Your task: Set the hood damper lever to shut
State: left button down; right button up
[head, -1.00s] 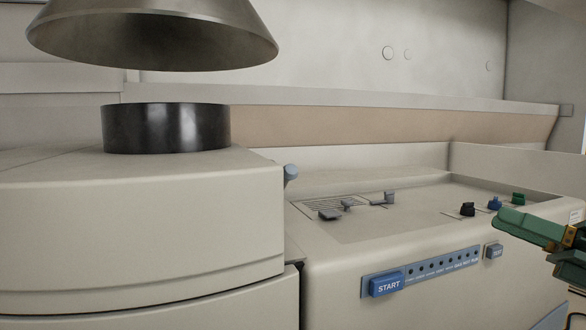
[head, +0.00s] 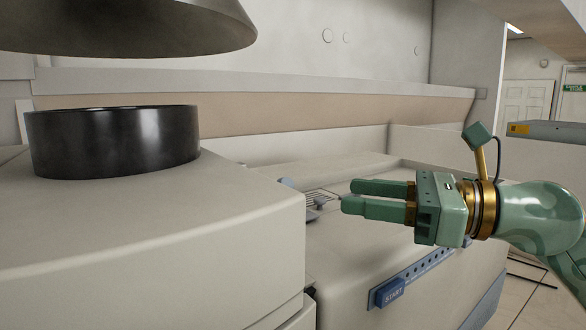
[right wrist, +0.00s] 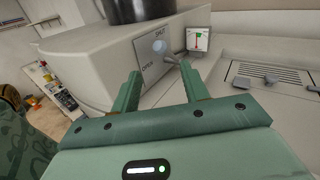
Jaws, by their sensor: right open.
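The hood damper lever (right wrist: 171,57) is a small pale grey-blue lever on the side wall of the cream housing, on a plate marked SHUT above and OPEN below. Its exact setting is hard to tell. My left gripper is not in view.
The cream housing (head: 150,230) carries a black collar (head: 112,140) under the metal hood (head: 120,25).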

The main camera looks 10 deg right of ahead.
jog(key=p+x, duration=0.3)
jog(key=x, duration=0.7)
jog(key=shift+w, duration=0.1)
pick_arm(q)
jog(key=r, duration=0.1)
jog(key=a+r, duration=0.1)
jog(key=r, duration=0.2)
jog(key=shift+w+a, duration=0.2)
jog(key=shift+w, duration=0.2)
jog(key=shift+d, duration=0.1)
pick_arm(e)
grip_shut()
